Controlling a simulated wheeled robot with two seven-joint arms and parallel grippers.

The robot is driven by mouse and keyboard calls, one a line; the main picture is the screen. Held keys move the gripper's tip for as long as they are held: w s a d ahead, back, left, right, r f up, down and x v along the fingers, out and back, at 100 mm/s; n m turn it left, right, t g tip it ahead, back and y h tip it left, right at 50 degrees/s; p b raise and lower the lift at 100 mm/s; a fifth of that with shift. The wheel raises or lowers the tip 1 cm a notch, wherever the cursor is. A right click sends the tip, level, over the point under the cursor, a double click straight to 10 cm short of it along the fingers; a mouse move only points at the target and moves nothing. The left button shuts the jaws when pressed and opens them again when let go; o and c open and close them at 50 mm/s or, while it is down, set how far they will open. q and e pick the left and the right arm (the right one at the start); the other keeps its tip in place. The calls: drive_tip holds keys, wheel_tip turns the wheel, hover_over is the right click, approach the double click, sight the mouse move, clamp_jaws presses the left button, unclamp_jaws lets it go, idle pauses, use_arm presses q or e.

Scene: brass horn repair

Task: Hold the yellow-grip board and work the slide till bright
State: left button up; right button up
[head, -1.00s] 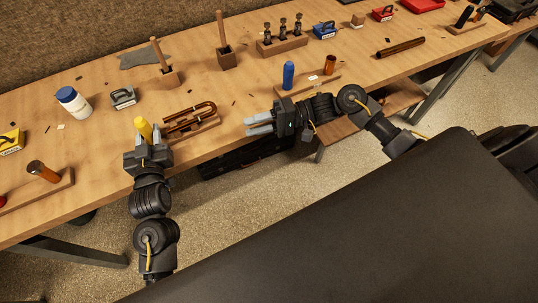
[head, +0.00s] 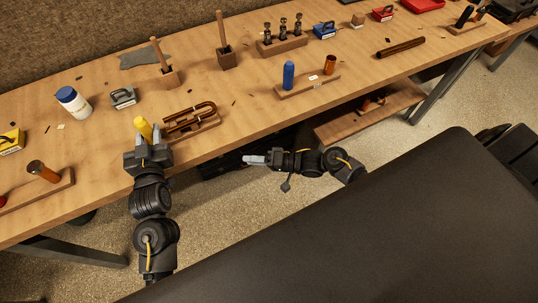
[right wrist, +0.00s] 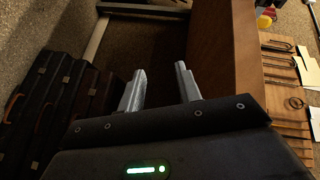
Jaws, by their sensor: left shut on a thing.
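The board (head: 212,124) with the yellow grip (head: 142,126) lies at the front edge of the bench in the head view. A U-shaped brass slide (head: 197,112) sits on it, brownish in tone. My left gripper (head: 148,142) is shut on the yellow grip, its fingers around the grip's lower part. My right gripper (head: 253,159) is off the bench front, below and to the right of the slide. In the right wrist view its two fingers (right wrist: 160,88) are apart with nothing between them.
A blue-grip board (head: 310,88) stands to the right and a red-grip board (head: 48,188) to the left. A white bottle (head: 73,102), grey block (head: 123,98) and brushes in holders (head: 168,77) stand behind. Dark cases (right wrist: 52,95) are on the floor.

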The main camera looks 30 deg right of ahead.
drive_tip(key=s+d+f+h, duration=0.1)
drive_tip(key=d+f+h, duration=0.1)
drive_tip(key=f, duration=0.4)
drive_tip(key=s+d+f+h, duration=0.2)
drive_tip(key=f, duration=0.5)
drive_tip(key=shift+h, duration=0.4)
drive_tip(key=shift+d+r, duration=0.1)
